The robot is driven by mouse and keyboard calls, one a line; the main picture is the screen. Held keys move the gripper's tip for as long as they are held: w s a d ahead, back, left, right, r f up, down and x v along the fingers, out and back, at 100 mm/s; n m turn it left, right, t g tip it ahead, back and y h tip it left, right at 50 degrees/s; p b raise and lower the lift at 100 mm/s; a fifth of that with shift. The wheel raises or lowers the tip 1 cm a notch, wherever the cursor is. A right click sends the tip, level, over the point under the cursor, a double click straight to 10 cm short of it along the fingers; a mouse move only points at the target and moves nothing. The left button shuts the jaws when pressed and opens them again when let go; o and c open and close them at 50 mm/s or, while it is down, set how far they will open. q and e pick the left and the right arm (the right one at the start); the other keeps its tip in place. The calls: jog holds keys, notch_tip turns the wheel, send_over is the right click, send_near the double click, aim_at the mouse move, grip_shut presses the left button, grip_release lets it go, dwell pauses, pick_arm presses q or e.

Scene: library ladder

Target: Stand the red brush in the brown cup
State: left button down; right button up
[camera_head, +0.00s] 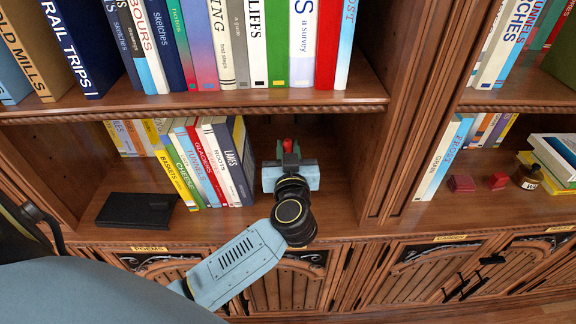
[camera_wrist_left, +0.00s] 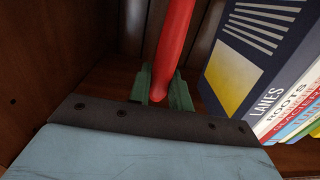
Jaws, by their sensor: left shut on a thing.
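My left gripper (camera_head: 289,152) reaches into the lower shelf compartment, to the right of a row of books. Its green fingers are shut on the red brush (camera_wrist_left: 173,50). In the left wrist view the brush's red shaft rises from between the fingers (camera_wrist_left: 162,88) and runs out of the top edge. In the head view only a small red end of the brush (camera_head: 288,144) shows above the gripper. I cannot make out the brown cup in either view; the gripper and arm hide part of this compartment. My right gripper is not in view.
Leaning books (camera_head: 205,165) stand close left of the gripper. A flat black case (camera_head: 137,210) lies at the shelf front. A wooden upright (camera_head: 385,170) bounds the compartment on the right. Beyond it are small red blocks (camera_head: 461,183) and a dark bottle (camera_head: 526,177).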

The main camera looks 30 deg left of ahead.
pick_arm(q)
jog(key=shift+f+b, duration=0.5)
jog(key=shift+f, duration=1.3)
jog(key=c, duration=1.3)
grip_release()
jog(key=v, duration=1.2)
jog(key=shift+p, duration=0.35)
